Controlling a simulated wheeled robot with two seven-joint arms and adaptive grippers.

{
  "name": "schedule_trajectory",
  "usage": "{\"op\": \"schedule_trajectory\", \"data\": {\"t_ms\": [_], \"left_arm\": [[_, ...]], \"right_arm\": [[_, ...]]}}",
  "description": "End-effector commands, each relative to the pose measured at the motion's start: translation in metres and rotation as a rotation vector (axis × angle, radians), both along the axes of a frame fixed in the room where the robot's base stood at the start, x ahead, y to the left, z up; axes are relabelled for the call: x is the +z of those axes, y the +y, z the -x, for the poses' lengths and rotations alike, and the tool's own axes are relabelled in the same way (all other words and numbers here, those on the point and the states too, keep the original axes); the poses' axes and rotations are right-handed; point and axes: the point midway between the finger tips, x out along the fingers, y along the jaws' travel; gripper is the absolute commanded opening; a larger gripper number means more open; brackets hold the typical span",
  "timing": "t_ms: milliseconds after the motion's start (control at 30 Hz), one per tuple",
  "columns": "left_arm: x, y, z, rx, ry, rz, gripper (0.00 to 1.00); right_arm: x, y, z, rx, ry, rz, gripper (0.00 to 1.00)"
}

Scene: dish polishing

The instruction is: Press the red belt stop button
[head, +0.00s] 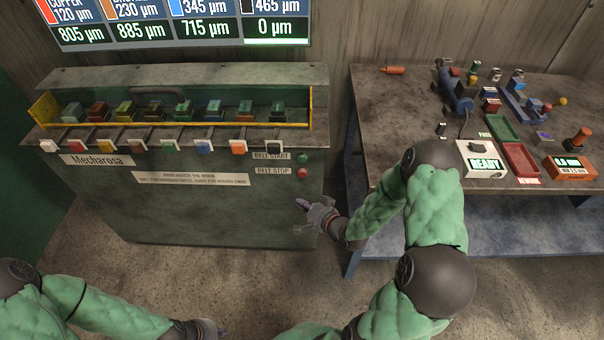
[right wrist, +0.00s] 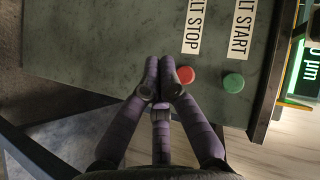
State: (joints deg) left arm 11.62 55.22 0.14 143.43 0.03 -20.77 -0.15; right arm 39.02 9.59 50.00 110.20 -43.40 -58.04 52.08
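The red belt stop button (head: 302,173) is on the right part of the front panel of the grey-green machine, beside the "BELT STOP" label (head: 273,171). My right gripper (head: 303,204) is a little below the button in the head view. In the right wrist view, the purple fingers of my right gripper (right wrist: 159,62) are drawn together with nothing between them. Their tips are just left of the red button (right wrist: 185,75); I cannot tell whether they touch the panel. My left gripper (head: 222,332) is at the bottom edge, far from the button, its fingers too small to read.
The green belt start button (head: 303,158) is directly above the red one and also shows in the right wrist view (right wrist: 233,83). The machine (head: 220,205) has a row of coloured tags. A cluttered workbench (head: 400,110) stands to the right.

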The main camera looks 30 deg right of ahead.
Motion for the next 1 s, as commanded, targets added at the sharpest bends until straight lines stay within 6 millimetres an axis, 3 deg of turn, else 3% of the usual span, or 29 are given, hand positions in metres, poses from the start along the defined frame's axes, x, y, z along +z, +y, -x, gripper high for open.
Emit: {"op": "schedule_trajectory", "data": {"t_ms": [333, 1000], "left_arm": [[-0.002, 0.000, 0.000, 0.000, 0.000, 0.000, 0.00], [-0.014, 0.000, 0.000, 0.000, 0.000, 0.000, 0.00]], "right_arm": [[-0.001, -0.006, -0.010, 0.000, 0.001, 0.002, 0.00], [-0.001, -0.043, -0.071, 0.000, 0.002, 0.001, 0.00]]}}
